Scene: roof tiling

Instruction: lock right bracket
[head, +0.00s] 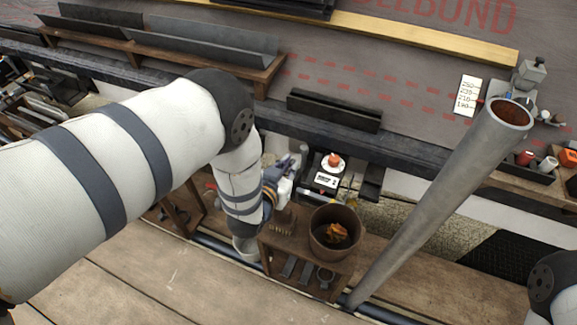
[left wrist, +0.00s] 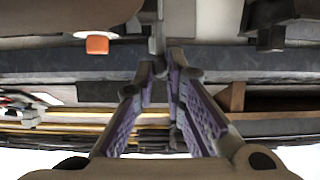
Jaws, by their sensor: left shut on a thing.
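My left gripper (head: 287,180) is at the end of the white arm, beside a dark unit (head: 325,182) with a white label and an orange-red knob (head: 333,160) on top. In the left wrist view the purple-padded fingers (left wrist: 164,70) are closed on a thin grey upright bar (left wrist: 157,30). An orange knob (left wrist: 97,45) shows to the left of the bar. I cannot tell for sure which part is the right bracket; the fingers partly hide the gripped spot. My right gripper is out of view.
A large grey tube (head: 440,200) leans across the right side. A brown pot (head: 335,232) stands on a wooden shelf box (head: 310,265) below the gripper. Dark angled channels (head: 334,110) lie on the boards. A metal device (head: 528,75) stands near a number card (head: 466,96).

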